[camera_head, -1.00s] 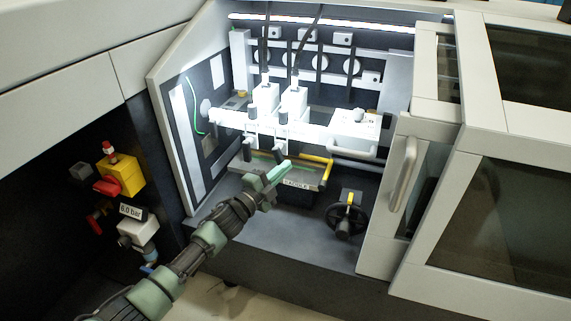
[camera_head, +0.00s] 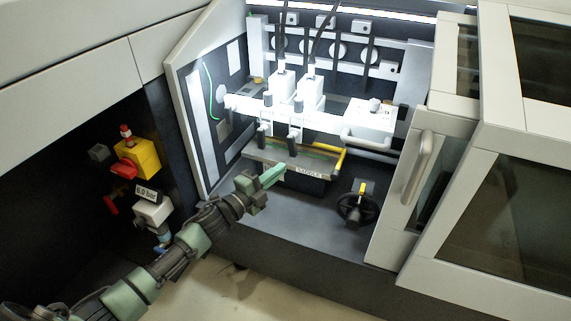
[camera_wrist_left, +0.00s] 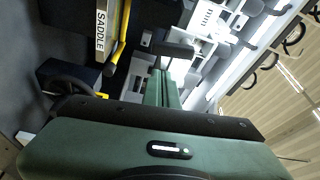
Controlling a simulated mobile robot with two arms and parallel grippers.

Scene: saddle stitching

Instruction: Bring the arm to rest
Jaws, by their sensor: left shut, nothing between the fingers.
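My left arm comes in from the lower left in the head view, with its left gripper (camera_head: 272,174) at the front of the open machine bay. The green fingers are closed together with nothing between them. They point up and right, in front of the dark block labelled SADDLE (camera_head: 310,172). In the left wrist view the shut green fingers (camera_wrist_left: 163,88) show at the centre, with the SADDLE label (camera_wrist_left: 101,30) at the upper left. My right gripper is not in view.
A yellow handle (camera_head: 329,158) and a black handwheel (camera_head: 357,209) are right of the gripper. White stitching heads (camera_head: 311,92) stand above. An open door with a handle (camera_head: 420,168) bounds the right. A yellow valve unit (camera_head: 139,158) is at the left. Floor below is clear.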

